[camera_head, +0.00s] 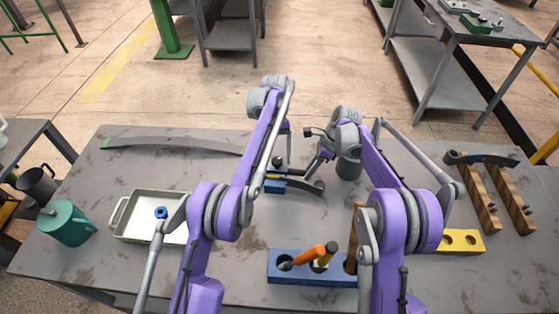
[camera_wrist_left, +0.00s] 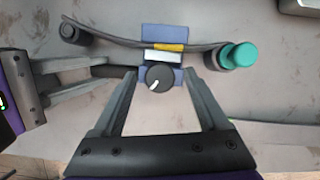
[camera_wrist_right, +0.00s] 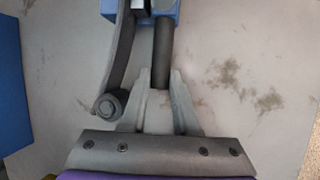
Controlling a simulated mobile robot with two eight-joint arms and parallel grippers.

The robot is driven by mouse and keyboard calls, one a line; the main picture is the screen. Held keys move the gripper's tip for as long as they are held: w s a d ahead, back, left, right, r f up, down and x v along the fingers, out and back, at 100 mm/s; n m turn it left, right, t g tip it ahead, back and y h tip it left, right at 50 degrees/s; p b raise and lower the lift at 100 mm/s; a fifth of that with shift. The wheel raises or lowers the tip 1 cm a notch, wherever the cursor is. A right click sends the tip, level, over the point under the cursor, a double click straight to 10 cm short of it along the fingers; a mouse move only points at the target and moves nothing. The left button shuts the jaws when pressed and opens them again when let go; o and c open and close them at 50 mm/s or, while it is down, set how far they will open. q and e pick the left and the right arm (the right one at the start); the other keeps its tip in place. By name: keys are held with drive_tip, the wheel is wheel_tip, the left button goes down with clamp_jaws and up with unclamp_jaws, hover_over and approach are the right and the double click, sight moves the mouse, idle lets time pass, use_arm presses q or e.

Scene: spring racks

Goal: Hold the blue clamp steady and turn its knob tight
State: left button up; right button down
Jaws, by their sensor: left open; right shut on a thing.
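The blue clamp (camera_head: 275,187) sits around a dark leaf spring (camera_head: 308,184) near the table's middle; my arms partly hide it. The left wrist view shows the clamp's blue body (camera_wrist_left: 164,32) and its round black knob (camera_wrist_left: 156,86) with a white mark. My left gripper (camera_wrist_left: 160,73) is open, with one finger on each side of the knob. I cannot tell whether they touch it. In the right wrist view my right gripper (camera_wrist_right: 159,74) is shut on the clamp's dark handle (camera_wrist_right: 162,45), beside the spring's rolled end (camera_wrist_right: 108,105).
A white tray (camera_head: 118,226) with a blue ring and a green can (camera_head: 66,224) stand at left. A blue holder (camera_head: 300,278) with tools is in front. A yellow block (camera_head: 475,241) and wooden rails (camera_head: 478,205) lie at right. Another leaf spring (camera_head: 170,143) lies behind.

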drive_tip(key=c, duration=0.6)
unclamp_jaws()
